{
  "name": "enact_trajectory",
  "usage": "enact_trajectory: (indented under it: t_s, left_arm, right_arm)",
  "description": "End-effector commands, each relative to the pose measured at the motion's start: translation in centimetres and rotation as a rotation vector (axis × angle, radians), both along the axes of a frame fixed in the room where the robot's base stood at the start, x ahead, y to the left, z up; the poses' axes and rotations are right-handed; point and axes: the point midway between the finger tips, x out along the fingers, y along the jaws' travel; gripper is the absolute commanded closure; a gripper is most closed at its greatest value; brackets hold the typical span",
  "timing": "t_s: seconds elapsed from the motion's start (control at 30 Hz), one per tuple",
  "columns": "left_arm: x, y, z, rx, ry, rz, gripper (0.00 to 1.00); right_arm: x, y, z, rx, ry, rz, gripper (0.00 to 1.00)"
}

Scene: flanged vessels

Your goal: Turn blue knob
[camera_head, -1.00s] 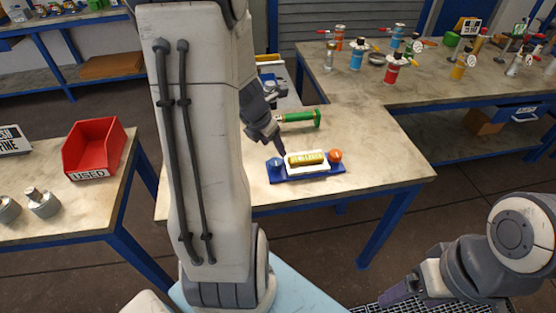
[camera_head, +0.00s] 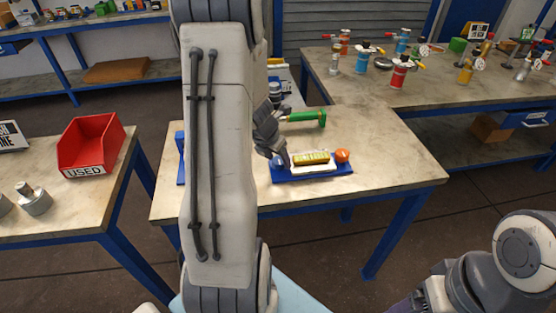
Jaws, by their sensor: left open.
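A blue base plate (camera_head: 322,173) lies on the middle table. It bears a white holder with a gold cylinder (camera_head: 311,158). A blue knob (camera_head: 278,163) stands at its left end and an orange knob (camera_head: 342,156) at its right end. My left gripper (camera_head: 282,156) is open, with its tips pointing down right at the blue knob. I cannot tell whether it touches the knob. My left arm hides part of the table. Only a sliver of my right gripper (camera_head: 404,303) shows at the bottom edge.
A green-handled tool (camera_head: 306,117) lies behind the plate. A red bin (camera_head: 90,146) and metal parts stand on the left table. Several flanged vessels stand on the back right table (camera_head: 430,88). The table's front right is clear.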

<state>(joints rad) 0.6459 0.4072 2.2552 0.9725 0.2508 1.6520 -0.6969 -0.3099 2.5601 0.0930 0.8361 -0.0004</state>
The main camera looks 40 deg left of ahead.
Motion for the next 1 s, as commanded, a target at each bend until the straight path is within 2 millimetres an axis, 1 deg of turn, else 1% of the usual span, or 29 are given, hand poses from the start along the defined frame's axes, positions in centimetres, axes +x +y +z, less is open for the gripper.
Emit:
enact_trajectory:
  t_s: [0.13,0.17,0.2,0.27,0.3,0.5,0.67,0.87,1.0]
  left_arm:
    - [0.01,0.00,0.06,0.000,0.000,0.000,0.34]
    - [0.00,0.00,0.07,0.000,0.000,0.000,0.46]
    - [0.00,0.00,0.06,0.000,0.000,0.000,0.61]
    - [-0.01,0.01,0.06,0.000,0.000,0.000,0.84]
    - [-0.01,0.01,0.06,0.000,0.000,0.000,1.00]
    - [-0.01,0.02,0.08,-0.001,0.000,-0.009,1.00]
    - [-0.01,0.10,0.09,-0.001,-0.001,-0.053,1.00]
    - [-0.03,0.21,0.14,-0.001,-0.001,-0.176,1.00]
    - [-0.03,0.30,0.18,-0.002,0.000,-0.297,1.00]
  right_arm:
    - [0.01,0.00,0.05,0.000,0.000,0.000,0.19]
    - [0.01,0.00,0.05,0.000,0.000,0.000,0.19]
    - [0.01,0.00,0.05,0.000,0.000,0.000,0.19]
    - [0.01,0.00,0.04,0.000,0.000,0.000,0.19]
    - [0.01,0.00,0.04,0.000,0.000,0.000,0.19]
    - [0.01,0.00,0.06,0.000,0.000,0.000,0.19]
    - [0.00,0.00,0.12,0.000,0.000,0.000,0.19]
    - [0.00,0.00,0.33,0.000,0.000,0.000,0.19]
    - [0.00,0.00,0.67,0.000,0.000,0.000,0.19]
